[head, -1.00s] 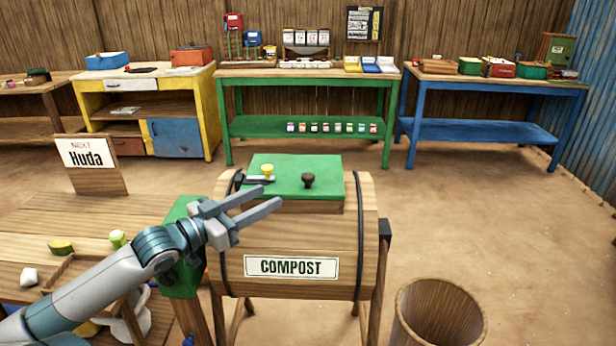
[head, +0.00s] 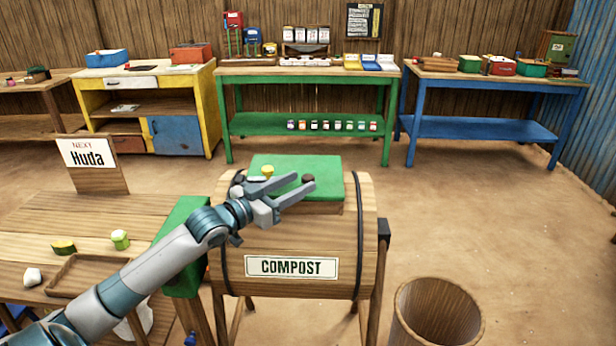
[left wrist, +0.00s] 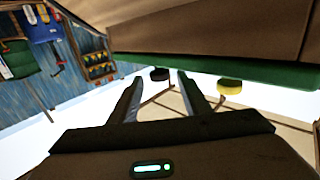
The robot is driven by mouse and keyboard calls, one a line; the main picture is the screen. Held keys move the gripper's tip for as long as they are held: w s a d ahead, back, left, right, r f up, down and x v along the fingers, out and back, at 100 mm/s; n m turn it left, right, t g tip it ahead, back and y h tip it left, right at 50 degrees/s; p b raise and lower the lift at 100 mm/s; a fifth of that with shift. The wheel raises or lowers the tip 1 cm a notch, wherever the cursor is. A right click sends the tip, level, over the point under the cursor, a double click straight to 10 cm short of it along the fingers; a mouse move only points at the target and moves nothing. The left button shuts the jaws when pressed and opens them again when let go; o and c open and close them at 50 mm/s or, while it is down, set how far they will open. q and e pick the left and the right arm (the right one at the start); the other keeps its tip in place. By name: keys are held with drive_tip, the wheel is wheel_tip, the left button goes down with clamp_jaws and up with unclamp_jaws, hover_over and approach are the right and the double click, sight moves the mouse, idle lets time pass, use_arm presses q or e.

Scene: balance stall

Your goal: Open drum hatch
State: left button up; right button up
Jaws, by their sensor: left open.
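The wooden compost drum (head: 300,235) stands at the centre of the head view, with a green hatch (head: 325,164) lying flat and shut on its top. A dark knob (head: 308,178) sits on the hatch, right of a yellow knob (head: 267,171). My left gripper (head: 305,183) is open, its fingertips close to the dark knob. In the left wrist view, the dark knob (left wrist: 160,74) shows between the fingertips; contact cannot be told. The yellow knob (left wrist: 230,87) is outside the fingers, and the hatch edge (left wrist: 220,70) runs above. My right gripper is out of view.
A bench with a wooden tray (head: 85,275) and a yellow-green piece (head: 120,240) is at left, with a "Huda" sign (head: 88,165). A wooden bin (head: 438,312) stands at the front right. Tables line the back wall.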

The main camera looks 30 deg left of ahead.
sight(303, 181)
use_arm(q)
drive_tip(key=shift+p+x, duration=0.3)
drive_tip(key=shift+x, duration=1.8)
drive_tip(key=shift+d, duration=0.1)
drive_tip(key=shift+c, duration=0.5)
